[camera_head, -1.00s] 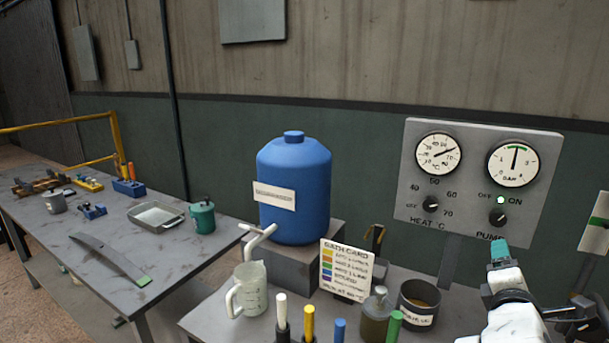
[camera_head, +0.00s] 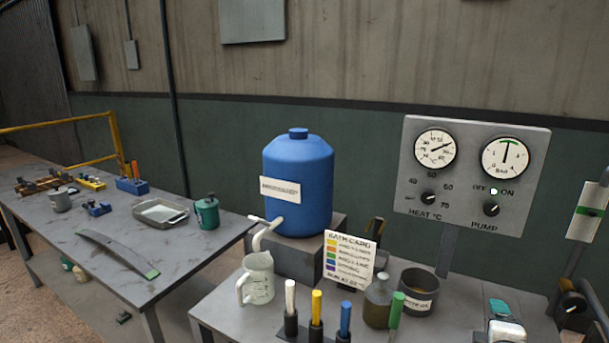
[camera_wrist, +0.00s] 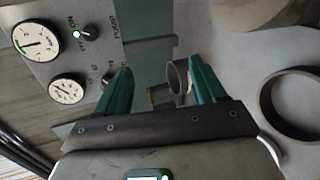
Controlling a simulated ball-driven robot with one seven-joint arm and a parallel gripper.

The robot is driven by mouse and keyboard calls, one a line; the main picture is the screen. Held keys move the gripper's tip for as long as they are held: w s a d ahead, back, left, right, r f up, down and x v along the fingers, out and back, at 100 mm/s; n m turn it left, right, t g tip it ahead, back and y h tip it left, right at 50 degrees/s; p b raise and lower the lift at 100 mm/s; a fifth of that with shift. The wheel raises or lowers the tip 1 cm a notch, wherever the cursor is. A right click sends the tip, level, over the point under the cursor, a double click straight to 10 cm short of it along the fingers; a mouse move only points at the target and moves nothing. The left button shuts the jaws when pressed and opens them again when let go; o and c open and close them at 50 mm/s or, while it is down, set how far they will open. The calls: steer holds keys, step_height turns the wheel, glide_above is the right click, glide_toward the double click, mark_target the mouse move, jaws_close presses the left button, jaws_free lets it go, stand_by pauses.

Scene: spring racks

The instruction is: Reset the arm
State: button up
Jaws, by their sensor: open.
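My gripper (camera_wrist: 161,72) shows in the wrist view with two teal fingers spread apart and nothing held between them. In the head view, a teal and white part of my arm (camera_head: 502,325) shows at the bottom right, over the right part of the near bench. The gauge panel (camera_wrist: 55,60) is at the upper left in the wrist view, beyond the left finger. The panel also shows in the head view (camera_head: 470,215), upright behind the bench, with its pump light green.
The near bench holds a blue tank (camera_head: 298,185), a measuring jug (camera_head: 258,280), a bath card (camera_head: 350,260), a dark pot (camera_head: 418,295) and several coloured-handled tools. A left bench (camera_head: 110,225) holds a curved strip (camera_head: 112,250), a tray (camera_head: 160,213) and a green can (camera_head: 207,213).

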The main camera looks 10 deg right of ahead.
steer(key=s+a+f+m+g+y, duration=0.1)
steer(key=s+f, duration=0.1)
steer(key=f, duration=0.1)
steer(key=s+a+f+m+g, duration=0.1)
steer(key=s+f+m, duration=0.1)
steer(key=s+f, duration=0.1)
steer(key=s+a+f+m+g+y, duration=0.1)
steer(key=s+f, duration=0.1)
steer(key=f, duration=0.2)
steer(key=shift+s+a+y, duration=0.3)
steer(key=shift+a, duration=0.05)
steer(key=s+a+f+m+g+y, duration=0.1)
steer(key=s+a+f+m+g, duration=0.1)
steer(key=s, duration=0.6)
steer(key=s+a+f+m+g+y, duration=0.2)
steer(key=s+a+f+m+g, duration=0.1)
steer(key=s, duration=0.5)
steer(key=s+a+f+m+g+y, duration=0.2)
steer(key=s+a+f+m, duration=0.2)
steer(key=s+f, duration=0.2)
steer(key=shift+s+f+g, duration=0.15)
steer(key=shift+s+g, duration=0.15)
steer(key=shift+s, duration=0.75)
